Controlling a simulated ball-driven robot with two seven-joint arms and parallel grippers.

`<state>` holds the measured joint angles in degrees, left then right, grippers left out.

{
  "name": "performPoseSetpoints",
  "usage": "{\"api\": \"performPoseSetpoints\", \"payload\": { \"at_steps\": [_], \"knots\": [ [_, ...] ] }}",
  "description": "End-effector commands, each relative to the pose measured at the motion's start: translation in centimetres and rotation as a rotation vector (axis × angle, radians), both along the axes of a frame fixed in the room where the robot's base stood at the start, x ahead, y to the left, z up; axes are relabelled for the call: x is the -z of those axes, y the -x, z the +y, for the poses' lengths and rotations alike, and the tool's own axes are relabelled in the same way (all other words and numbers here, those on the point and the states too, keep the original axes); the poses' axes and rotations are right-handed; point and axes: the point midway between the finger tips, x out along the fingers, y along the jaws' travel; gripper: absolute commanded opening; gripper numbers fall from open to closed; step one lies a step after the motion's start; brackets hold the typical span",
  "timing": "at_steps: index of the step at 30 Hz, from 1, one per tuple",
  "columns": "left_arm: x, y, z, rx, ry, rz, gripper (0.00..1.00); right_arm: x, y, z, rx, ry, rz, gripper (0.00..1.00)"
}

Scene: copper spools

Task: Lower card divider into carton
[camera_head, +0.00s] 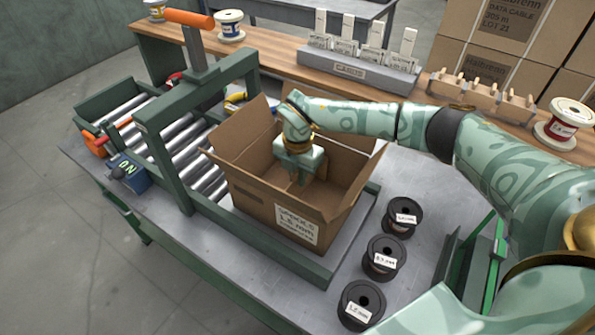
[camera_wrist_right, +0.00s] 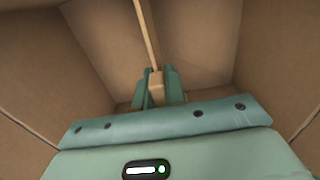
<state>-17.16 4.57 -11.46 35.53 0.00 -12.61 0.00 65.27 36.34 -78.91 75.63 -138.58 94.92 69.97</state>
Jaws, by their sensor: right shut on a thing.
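The open cardboard carton (camera_head: 248,203) stands on the grey bench with its flaps spread and a white label on its front wall. My right gripper (camera_head: 301,178) reaches down inside the carton, below the rim. In the right wrist view, my right gripper (camera_wrist_right: 158,88) is shut on the card divider (camera_wrist_right: 149,38), which shows edge-on as a thin tan strip running away between the carton walls. The divider is hidden in the head view, and whether its lower edge touches the carton floor cannot be told. My left gripper is not in view.
Several dark spools (camera_head: 385,257) stand right of the carton. A green frame (camera_head: 158,135) and roller conveyor (camera_head: 190,150) lie to its left. Behind are a grey card rack (camera_head: 358,72), a wooden peg rack (camera_head: 482,98) and a red-labelled spool (camera_head: 565,122).

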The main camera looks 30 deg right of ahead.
Motion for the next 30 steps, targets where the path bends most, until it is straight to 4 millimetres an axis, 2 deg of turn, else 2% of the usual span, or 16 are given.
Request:
{"api": "performPoseSetpoints", "payload": {
  "at_steps": [11, 12, 15, 25, 30],
  "knots": [
    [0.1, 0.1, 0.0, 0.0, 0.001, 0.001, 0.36, 0.3, 0.0, 0.0, 0.0, 0.0, 0.0, 0.0],
    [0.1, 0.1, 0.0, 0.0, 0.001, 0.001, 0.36, 0.3, 0.0, 0.0, 0.0, 0.0, 0.0, 0.15],
    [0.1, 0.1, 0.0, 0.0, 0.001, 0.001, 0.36, 0.3, 0.0, 0.0, 0.0, 0.0, 0.0, 0.38],
    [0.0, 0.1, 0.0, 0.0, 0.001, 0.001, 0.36, -0.1, 0.0, 0.0, 0.0, -0.001, -0.001, 0.38],
    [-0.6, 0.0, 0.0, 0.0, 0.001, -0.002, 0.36, -3.0, -0.1, 0.0, -0.001, -0.001, -0.004, 0.38]
  ]
}}
